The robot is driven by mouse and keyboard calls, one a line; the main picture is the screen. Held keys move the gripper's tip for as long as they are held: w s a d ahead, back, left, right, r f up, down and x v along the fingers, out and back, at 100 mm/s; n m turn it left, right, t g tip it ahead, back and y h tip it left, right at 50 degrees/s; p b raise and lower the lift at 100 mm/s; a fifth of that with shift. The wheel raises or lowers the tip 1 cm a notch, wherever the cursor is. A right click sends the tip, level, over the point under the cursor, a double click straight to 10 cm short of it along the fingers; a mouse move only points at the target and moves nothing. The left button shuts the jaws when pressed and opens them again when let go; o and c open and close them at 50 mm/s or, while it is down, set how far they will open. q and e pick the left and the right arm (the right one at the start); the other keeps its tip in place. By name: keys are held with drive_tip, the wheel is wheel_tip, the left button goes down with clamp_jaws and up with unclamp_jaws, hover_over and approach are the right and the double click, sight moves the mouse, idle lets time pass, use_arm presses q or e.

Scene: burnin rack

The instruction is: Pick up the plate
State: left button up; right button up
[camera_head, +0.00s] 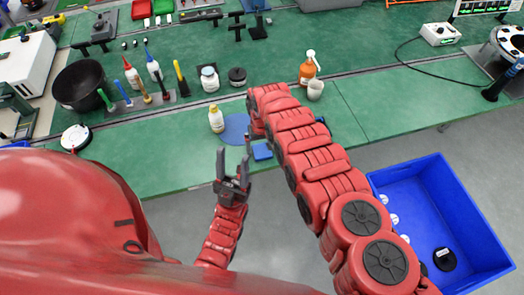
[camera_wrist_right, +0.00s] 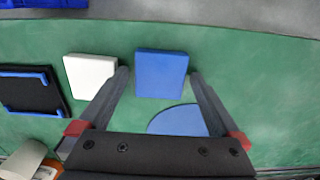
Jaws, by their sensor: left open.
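A flat blue square piece (camera_head: 262,151) lies on the green table near its front edge. It also shows in the right wrist view (camera_wrist_right: 160,75). A flat blue round disc (camera_head: 236,128) lies beside it and is partly hidden by my right wrist in that view (camera_wrist_right: 180,120). I cannot tell which of these is the plate. My right gripper (camera_wrist_right: 158,76) is open, its fingers apart on either side of the blue square piece as seen from the wrist. My left gripper (camera_head: 233,166) is open and empty, in front of the table edge.
A white block (camera_wrist_right: 91,76) and a black tray with blue edges (camera_wrist_right: 32,90) lie beside the blue piece. A yellow-capped bottle (camera_head: 216,119) stands behind the disc. A white cup (camera_head: 315,90) is farther back. A blue bin (camera_head: 470,228) is at right.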

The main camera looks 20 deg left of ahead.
drive_tip(key=c, duration=1.2)
drive_tip(key=shift+o, duration=0.2)
drive_tip(key=shift+w, duration=0.1)
